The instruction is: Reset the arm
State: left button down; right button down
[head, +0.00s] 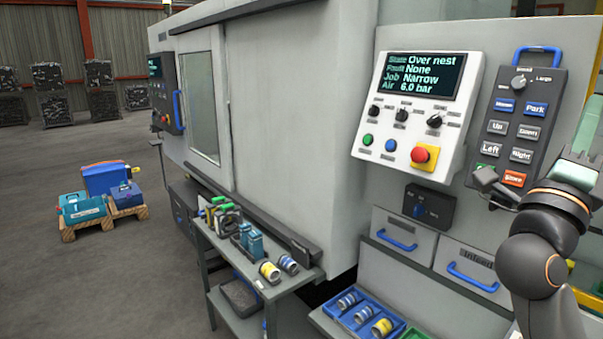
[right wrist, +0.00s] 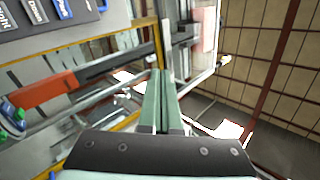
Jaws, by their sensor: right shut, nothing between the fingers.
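My right gripper (right wrist: 160,76) is shut and empty, its two pale green fingers together in the right wrist view. In the head view my right arm comes up at the right edge, and the gripper (head: 590,140) is partly cut off beside the pendant. The grey hand pendant (head: 517,128) has Home, Park, Up, Down, Left, Right and Store buttons and a Small/Large knob. The control panel (head: 472,70) reads State Over nest, Fault None, Job Narrow, Air 6.0 bar. My left gripper is out of view.
A grey cart (head: 262,290) with tools and cans stands before the machine. A blue tray (head: 345,322) with cans sits below two drawers (head: 405,232). A wooden pallet (head: 72,232) with blue boxes is on the floor at left. The left floor is mostly clear.

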jog(key=w+a+f+n+t+y, duration=0.1)
jog(key=a+f+n+y, duration=0.3)
jog(key=f+n+y, duration=0.6)
jog(key=w+a+f+n+t+y, duration=0.15)
jog(key=a+f+n+y, duration=0.35)
jog(key=f+n+y, duration=0.6)
jog(key=w+a+f+n+t+y, duration=0.15)
jog(key=a+f+n+y, duration=0.25)
jog(key=f+n+y, duration=0.55)
jog(key=s+f+n+g+h, duration=0.2)
jog(key=s+f+n+g, duration=0.1)
jog(key=f, duration=0.7)
jog(key=s+f+n+g+h, duration=0.2)
jog(key=s+f+n, duration=0.1)
jog(key=f, duration=0.7)
jog(key=s+d+f+n+g+h, duration=0.15)
jog(key=s+f+g, duration=0.25)
jog(key=s+f, duration=0.45)
jog(key=s+d+f+g+h, duration=0.3)
jog(key=s+f, duration=0.5)
jog(key=f, duration=0.2)
jog(key=a+m+y, duration=0.1)
jog(key=a+m, duration=0.4)
jog(key=a, duration=0.5)
jog(key=shift+w+a+r+t, duration=0.35)
jog(key=shift+r+t, duration=0.05)
jog(key=shift+r, duration=0.05)
jog(key=shift+w, duration=0.15)
